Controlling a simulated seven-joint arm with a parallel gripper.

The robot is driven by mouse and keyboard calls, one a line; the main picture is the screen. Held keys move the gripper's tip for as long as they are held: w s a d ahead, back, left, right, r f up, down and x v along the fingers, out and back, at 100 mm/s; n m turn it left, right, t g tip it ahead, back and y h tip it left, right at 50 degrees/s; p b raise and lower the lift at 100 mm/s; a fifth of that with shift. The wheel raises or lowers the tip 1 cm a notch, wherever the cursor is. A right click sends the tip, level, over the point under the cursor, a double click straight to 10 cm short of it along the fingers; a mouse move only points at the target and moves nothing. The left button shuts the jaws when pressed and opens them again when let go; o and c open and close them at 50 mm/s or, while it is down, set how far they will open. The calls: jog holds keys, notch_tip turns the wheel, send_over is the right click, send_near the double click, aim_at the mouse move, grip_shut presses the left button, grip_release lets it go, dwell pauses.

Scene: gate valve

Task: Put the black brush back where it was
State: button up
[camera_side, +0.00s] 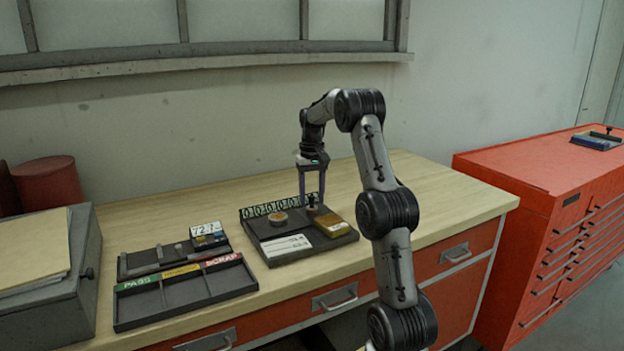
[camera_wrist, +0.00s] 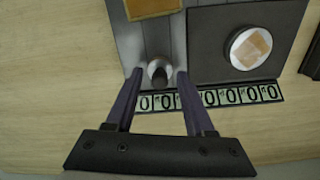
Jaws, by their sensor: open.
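A small dark upright piece with a rounded top, which looks like the black brush (camera_side: 311,203), stands at the back of a black board (camera_side: 262,231) on the bench. Its rounded top also shows in the wrist view (camera_wrist: 158,75). My gripper (camera_side: 312,196) points down over it. In the wrist view the two fingers of my gripper (camera_wrist: 159,71) are apart, one on each side of the dark piece. I see no clear contact. Its lower part is hard to make out.
The board also carries a round disc (camera_side: 277,218), a yellow-brown block (camera_side: 332,223), a white card (camera_side: 286,246) and a row of zero counters (camera_side: 270,208). A sorting tray (camera_side: 185,292) lies to the left. A red cabinet (camera_side: 540,185) stands right. The bench's right end is clear.

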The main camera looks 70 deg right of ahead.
aim_at(312, 196)
notch_tip(312, 196, up, 11)
jog(key=w+a+r+n, duration=0.1)
jog(key=w+a+r, duration=0.1)
jog(key=a, duration=0.4)
jog(key=w+a+r+n, duration=0.1)
jog(key=a+r+n, duration=0.1)
jog(key=a, duration=0.4)
jog(key=s+a+n+t+h, duration=0.1)
jog(key=s+a+n+t, duration=0.15)
jog(key=a, duration=1.15)
jog(key=s+a+f+n+t, duration=0.1)
jog(key=s+a+f+n, duration=0.1)
jog(key=s+a+f, duration=0.2)
jog(key=s+a+f+n+t+y, duration=0.1)
jog(key=s+a+f+n+t, duration=0.1)
jog(key=s+a, duration=0.5)
jog(key=a+f+n, duration=0.1)
jog(key=a+f, duration=0.1)
jog(key=a, duration=0.1)
jog(key=shift+s+a+f+n, duration=0.25)
jog(key=shift+a+f+n, duration=0.05)
jog(key=shift+f+n, duration=0.05)
jog(key=shift+o, duration=0.3)
